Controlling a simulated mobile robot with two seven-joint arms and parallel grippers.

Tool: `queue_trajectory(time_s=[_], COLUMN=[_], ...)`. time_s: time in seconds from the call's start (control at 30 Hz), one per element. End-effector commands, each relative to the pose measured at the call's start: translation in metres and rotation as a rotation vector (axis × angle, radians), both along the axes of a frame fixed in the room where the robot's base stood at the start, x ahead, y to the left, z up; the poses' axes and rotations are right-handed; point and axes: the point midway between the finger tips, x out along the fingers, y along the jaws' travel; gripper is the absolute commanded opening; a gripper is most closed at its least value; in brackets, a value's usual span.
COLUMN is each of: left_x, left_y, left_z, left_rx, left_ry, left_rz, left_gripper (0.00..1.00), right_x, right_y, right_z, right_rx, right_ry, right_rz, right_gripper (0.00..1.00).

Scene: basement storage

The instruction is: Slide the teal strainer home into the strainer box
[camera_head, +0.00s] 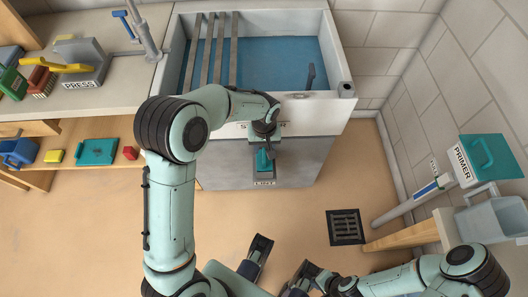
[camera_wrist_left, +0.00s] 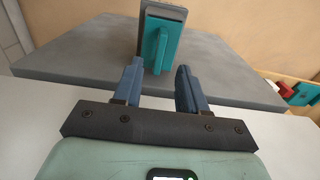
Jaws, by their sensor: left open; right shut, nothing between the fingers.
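The teal strainer (camera_head: 262,161), with an upright handle, sits at the grey strainer box (camera_head: 273,172) on the front panel below the sink. A "LINT" label is under it. In the left wrist view the strainer (camera_wrist_left: 171,40) shows its teal face and handle against the grey box (camera_wrist_left: 165,13). How deep it sits is hard to tell. My left gripper (camera_wrist_left: 158,74) is open, with its fingertips on either side of the handle's near end, and no clear contact shows. My right gripper (camera_head: 300,276) is shut and empty, low over the floor, away from the strainer.
The sink (camera_head: 270,60) holds blue water, with grey slats across its left side. The left counter carries a press (camera_head: 82,65); a shelf below holds small coloured items. At right are a primer container (camera_head: 485,158) and a pipe. A floor drain (camera_head: 345,227) lies in open floor.

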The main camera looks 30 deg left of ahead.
Motion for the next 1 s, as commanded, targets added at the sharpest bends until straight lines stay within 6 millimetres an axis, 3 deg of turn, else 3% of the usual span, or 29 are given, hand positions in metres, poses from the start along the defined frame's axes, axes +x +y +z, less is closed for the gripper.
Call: queue_trajectory(time_s=[0.03, 0.2, 0.4, 1.0], left_x=[0.001, 0.000, 0.000, -0.001], left_y=[0.000, -0.001, 0.000, 0.000], left_z=[0.016, 0.052, 0.074, 0.079], left_rx=[-0.001, -0.002, 0.000, 0.000], left_ry=[-0.006, -0.003, -0.001, 0.000], left_rz=[0.000, 0.000, 0.000, 0.000], left_gripper=[0.41, 0.41, 0.41, 0.41], right_x=[-0.001, -0.003, -0.004, -0.005], right_y=[0.000, 0.001, 0.001, 0.002], right_z=[0.004, 0.010, 0.014, 0.014], right_rx=[0.001, 0.005, 0.006, 0.008], right_ry=[0.002, 0.009, 0.014, 0.015], right_rz=[0.003, 0.008, 0.012, 0.013], right_gripper=[0.00, 0.00, 0.00, 0.00])
